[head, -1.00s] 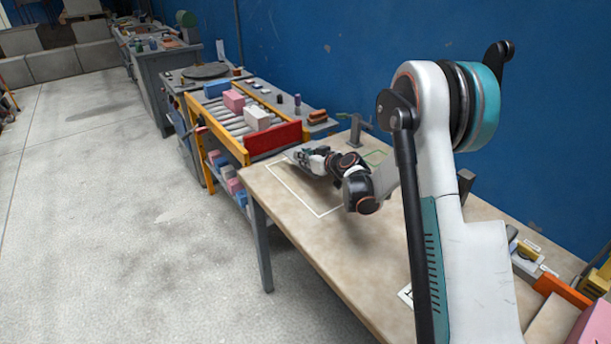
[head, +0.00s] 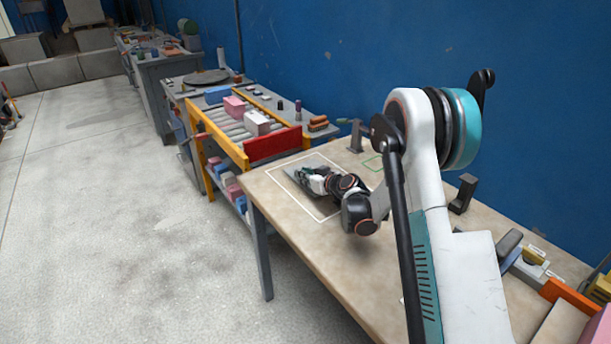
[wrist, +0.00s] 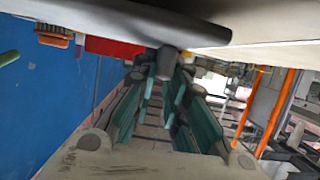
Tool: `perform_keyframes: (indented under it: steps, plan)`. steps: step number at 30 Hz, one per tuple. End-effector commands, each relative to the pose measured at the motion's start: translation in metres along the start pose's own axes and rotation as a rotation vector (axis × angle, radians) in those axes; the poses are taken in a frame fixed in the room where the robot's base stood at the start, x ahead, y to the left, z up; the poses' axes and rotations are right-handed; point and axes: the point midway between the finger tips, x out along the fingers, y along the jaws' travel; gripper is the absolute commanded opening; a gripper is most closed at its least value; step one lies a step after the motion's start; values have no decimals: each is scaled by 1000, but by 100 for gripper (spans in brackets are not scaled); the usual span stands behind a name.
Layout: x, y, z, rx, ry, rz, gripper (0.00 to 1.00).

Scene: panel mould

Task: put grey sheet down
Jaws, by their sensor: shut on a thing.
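The grey sheet (head: 293,174) shows in the head view at the end of my arm, over the white-outlined rectangle (head: 306,213) on the far part of the workbench. My gripper (head: 307,177) is shut on the sheet and covers part of it. I cannot tell whether the sheet touches the bench top. In the wrist view the teal fingers of my gripper (wrist: 160,110) reach toward the middle. The sheet cannot be told apart clearly there.
The workbench (head: 320,255) has bare room in front of my arm. A roller stand with a red panel (head: 272,145) adjoins the far end. The blue wall (head: 340,60) runs behind.

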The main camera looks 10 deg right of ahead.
Motion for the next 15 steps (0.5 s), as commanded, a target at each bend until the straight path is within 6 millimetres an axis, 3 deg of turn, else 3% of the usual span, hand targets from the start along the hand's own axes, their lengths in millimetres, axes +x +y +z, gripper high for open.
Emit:
perform_keyframes:
  steps: [9,10,12,15]
  plan:
    - [2,0,6,0,0,0,0]
    - [2,0,6,0,0,0,15]
    - [2,0,6,0,0,0,31]
    - [2,0,6,0,0,0,33]
